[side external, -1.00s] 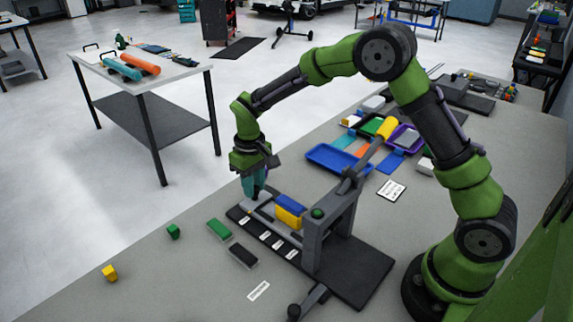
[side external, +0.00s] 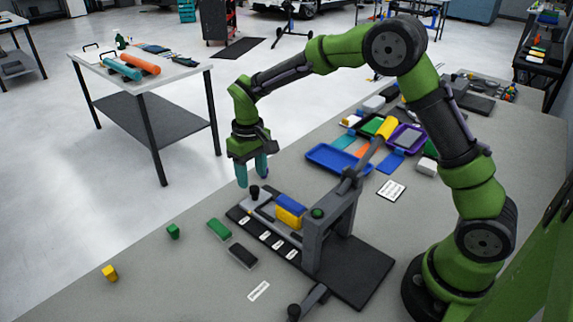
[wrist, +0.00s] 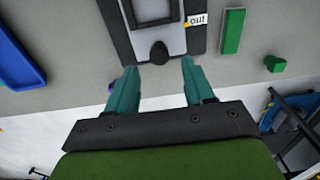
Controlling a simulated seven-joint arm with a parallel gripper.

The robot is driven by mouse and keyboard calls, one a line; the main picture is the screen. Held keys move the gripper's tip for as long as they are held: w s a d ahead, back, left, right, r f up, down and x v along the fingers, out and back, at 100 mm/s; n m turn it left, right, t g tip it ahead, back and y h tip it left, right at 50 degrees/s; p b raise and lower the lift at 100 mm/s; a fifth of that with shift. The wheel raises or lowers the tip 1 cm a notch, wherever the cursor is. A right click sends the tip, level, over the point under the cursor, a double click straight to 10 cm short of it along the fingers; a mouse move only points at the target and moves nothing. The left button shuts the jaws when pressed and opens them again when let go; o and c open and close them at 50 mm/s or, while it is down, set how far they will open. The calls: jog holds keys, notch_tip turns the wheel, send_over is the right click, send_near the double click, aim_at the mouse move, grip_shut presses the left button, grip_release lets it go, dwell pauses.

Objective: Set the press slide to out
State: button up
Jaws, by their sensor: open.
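The press (side external: 325,235) is a grey frame with a lever on a dark base. Its slide (side external: 262,207), a light grey plate with a black knob (side external: 254,192), extends from the frame toward the far left end of the base. In the wrist view the knob (wrist: 158,52) is just beyond my fingertips, roughly centred between them, beside a label reading "out" (wrist: 197,20). My gripper (side external: 252,181) is open and empty, with its teal fingers apart above the knob. The open fingers also show in the wrist view (wrist: 158,68).
A blue-and-yellow block (side external: 290,210) is at the press. A green block (side external: 219,229), a black block (side external: 243,256) and small green (side external: 173,231) and yellow (side external: 109,273) pieces lie left of it. A blue tray (side external: 330,158) stands behind the press.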

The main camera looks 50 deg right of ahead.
notch_tip(320, 180, up, 13)
jog(key=shift+r, duration=0.2)
jog(key=shift+w, duration=0.1)
jog(key=s+m+t, duration=0.1)
jog(key=s+t, duration=0.1)
jog(key=s, duration=0.5)
jog(key=s+d+r+m+t+y, duration=0.1)
jog(key=s+t, duration=0.1)
jog(key=s, duration=0.6)
jog(key=s+d+m+t+y, duration=0.1)
jog(key=s+m+t, duration=0.1)
jog(key=s, duration=0.6)
jog(key=shift+s+d+r+t, duration=0.25)
jog(key=shift+t, duration=0.05)
jog(key=shift+s+r, duration=0.2)
jog(key=shift+s, duration=0.1)
jog(key=shift+d+r+t, duration=0.1)
jog(key=shift+r+t, duration=0.2)
jog(key=shift+r, duration=0.05)
